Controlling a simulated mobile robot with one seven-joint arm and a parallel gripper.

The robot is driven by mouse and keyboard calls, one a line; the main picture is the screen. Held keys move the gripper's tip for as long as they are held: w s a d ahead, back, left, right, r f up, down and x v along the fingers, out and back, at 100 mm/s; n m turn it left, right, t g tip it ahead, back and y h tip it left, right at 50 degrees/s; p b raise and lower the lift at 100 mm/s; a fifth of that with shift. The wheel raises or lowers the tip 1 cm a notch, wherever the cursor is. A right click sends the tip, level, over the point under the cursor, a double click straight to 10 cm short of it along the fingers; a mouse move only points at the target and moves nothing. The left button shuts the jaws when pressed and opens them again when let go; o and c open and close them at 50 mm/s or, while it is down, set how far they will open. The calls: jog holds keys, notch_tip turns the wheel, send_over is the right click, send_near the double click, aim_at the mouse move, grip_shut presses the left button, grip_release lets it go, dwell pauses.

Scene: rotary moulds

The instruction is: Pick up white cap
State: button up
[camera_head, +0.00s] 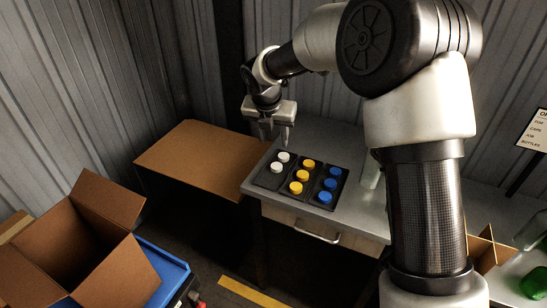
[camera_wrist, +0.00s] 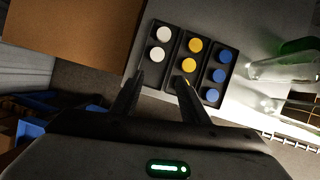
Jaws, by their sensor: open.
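Two white caps lie in the left column of a black tray (camera_head: 262,181). In the head view one white cap (camera_head: 283,157) is at the back and the other white cap (camera_head: 277,168) is in front of it. The wrist view shows them as a far white cap (camera_wrist: 163,34) and a near white cap (camera_wrist: 157,54). The front end of their column is empty.
Yellow caps (camera_head: 302,175) fill the middle column and blue caps (camera_head: 330,183) the right one. A brown cardboard sheet (camera_head: 205,158) lies left of the grey table (camera_head: 325,133). A clear bottle (camera_wrist: 280,70) lies right of the tray. An open cardboard box (camera_head: 100,215) stands lower left.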

aim_at(276, 166)
jog(key=shift+n, duration=0.3)
jog(key=x, duration=1.2)
jog(key=a+b+x, duration=0.1)
jog(key=x, duration=0.5)
jog(key=shift+d, duration=0.1)
jog(key=c, duration=0.8)
